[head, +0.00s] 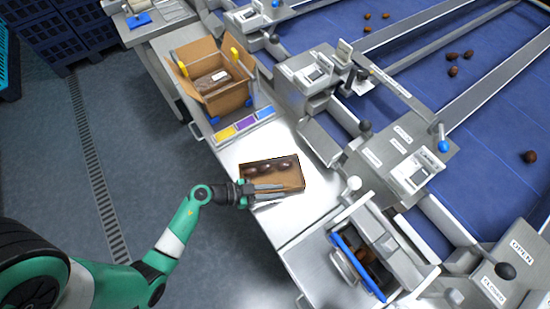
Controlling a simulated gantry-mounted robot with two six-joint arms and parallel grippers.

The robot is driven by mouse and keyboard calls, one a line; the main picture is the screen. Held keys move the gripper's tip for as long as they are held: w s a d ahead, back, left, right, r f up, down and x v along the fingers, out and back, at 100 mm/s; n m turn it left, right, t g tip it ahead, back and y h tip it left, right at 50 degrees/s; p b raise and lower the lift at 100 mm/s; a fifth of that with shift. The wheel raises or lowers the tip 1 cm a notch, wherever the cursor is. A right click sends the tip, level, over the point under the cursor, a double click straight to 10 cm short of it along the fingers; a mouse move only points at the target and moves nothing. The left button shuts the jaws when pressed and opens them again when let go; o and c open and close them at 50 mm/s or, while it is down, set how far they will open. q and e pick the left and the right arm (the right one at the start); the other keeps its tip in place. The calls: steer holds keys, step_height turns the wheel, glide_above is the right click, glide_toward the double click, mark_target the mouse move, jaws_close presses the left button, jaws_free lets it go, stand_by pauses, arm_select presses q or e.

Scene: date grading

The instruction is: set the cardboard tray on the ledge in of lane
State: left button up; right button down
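The cardboard tray (292,176) sits on the metal ledge (237,152) in front of the lanes, with a few dark dates inside near its far side. My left gripper (283,189) is at the tray's near-left side, its fingers reaching along or over the near wall. The fingers look spread slightly apart, but I cannot tell whether the wall is between them. My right gripper is not in view.
An open cardboard box (228,100) with a packed item stands up the ledge, beside yellow, purple and blue labels (247,122). Lane gates with ball-topped levers line the right side. A blue-edged bin (357,265) stands below. Blue belts (460,100) carry scattered dates.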

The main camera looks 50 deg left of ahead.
arm_select(q)
steer(key=shift+o, duration=0.7)
steer(key=shift+r, duration=0.2)
steer(key=p+v, duration=0.3)
steer(key=v, duration=0.8)
steer(key=shift+w+p, duration=0.1)
steer(key=shift+p, duration=0.2)
steer(key=shift+s+a+r, duration=0.15)
steer(key=shift+s+a, duration=0.05)
steer(key=shift+s, duration=0.3)
